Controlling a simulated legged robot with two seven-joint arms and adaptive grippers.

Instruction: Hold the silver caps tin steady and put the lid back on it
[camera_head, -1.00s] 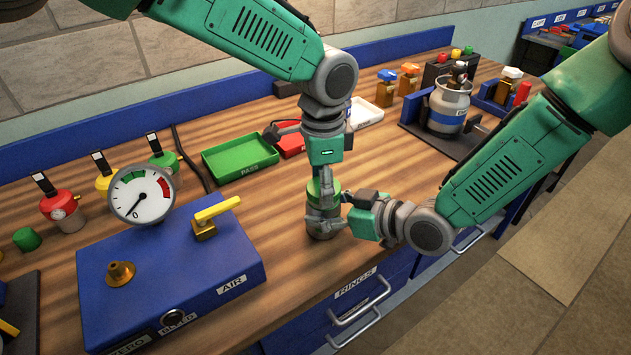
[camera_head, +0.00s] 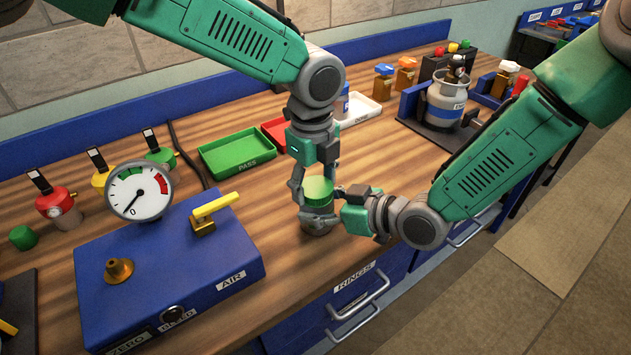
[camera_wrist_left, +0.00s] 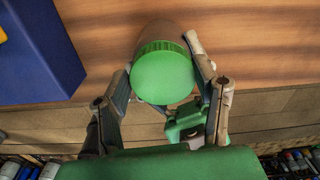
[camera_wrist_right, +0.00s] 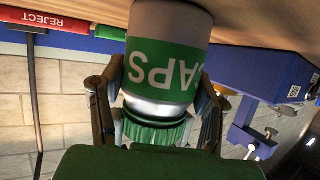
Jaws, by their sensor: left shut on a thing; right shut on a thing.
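The silver caps tin (camera_head: 317,222) stands upright on the wooden bench near its front edge. Its green "CAPS" label shows upside down in the right wrist view (camera_wrist_right: 163,65). The ridged green lid (camera_head: 318,188) is at the tin's top, with a bright silver band between lid and label; I cannot tell whether it is fully seated. My left gripper (camera_head: 314,196) comes from above and is shut on the lid, its fingers on either side in the left wrist view (camera_wrist_left: 163,80). My right gripper (camera_head: 337,212) is shut on the tin from the right.
A blue gauge box (camera_head: 170,275) with a yellow lever stands to the left. A green "PASS" tray (camera_head: 238,153), a red tray (camera_head: 275,130) and a white tray (camera_head: 358,110) lie behind. A gas cylinder (camera_head: 446,102) stands at back right. Bare bench lies left of the tin.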

